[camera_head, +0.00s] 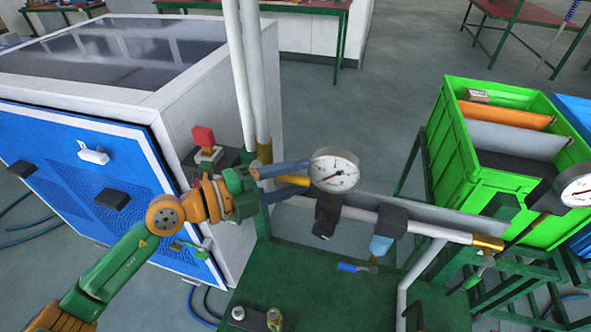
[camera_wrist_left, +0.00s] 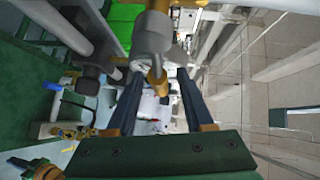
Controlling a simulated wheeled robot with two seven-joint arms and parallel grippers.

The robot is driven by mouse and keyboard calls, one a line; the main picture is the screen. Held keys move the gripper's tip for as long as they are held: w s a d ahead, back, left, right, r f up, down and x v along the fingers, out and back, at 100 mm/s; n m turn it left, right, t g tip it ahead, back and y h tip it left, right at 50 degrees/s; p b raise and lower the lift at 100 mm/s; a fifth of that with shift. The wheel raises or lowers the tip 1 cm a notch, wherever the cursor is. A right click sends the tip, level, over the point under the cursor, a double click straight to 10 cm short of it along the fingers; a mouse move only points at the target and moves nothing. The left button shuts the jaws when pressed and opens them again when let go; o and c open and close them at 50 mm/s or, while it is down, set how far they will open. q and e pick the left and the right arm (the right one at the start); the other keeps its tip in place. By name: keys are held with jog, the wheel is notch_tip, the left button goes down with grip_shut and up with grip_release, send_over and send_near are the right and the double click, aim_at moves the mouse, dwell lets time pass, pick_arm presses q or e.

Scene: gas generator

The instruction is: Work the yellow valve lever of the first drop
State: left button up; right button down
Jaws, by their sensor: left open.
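The yellow valve lever (camera_head: 293,180) sticks out to the left below the round white gauge (camera_head: 335,170) on the pipe. My left gripper (camera_head: 298,177) is open, with one dark blue finger above the lever and one below it. In the left wrist view the yellow end of the lever (camera_wrist_left: 157,82) lies between the two fingers (camera_wrist_left: 157,88), with visible gaps on both sides. The valve body is partly hidden by the gauge. My right gripper is not in view.
A blue-handled valve (camera_head: 355,267) hangs under the horizontal pipe (camera_head: 440,232). Vertical white pipes (camera_head: 247,80) rise behind my left gripper. A large blue and white cabinet (camera_head: 80,180) stands left, beneath my arm. A green crate (camera_head: 465,150) and a second gauge (camera_head: 578,191) are at the right.

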pick_arm(q)
jog(key=shift+d, duration=0.2)
jog(key=shift+a, duration=0.1)
jog(key=shift+c, duration=0.3)
grip_shut()
dwell(0.9)
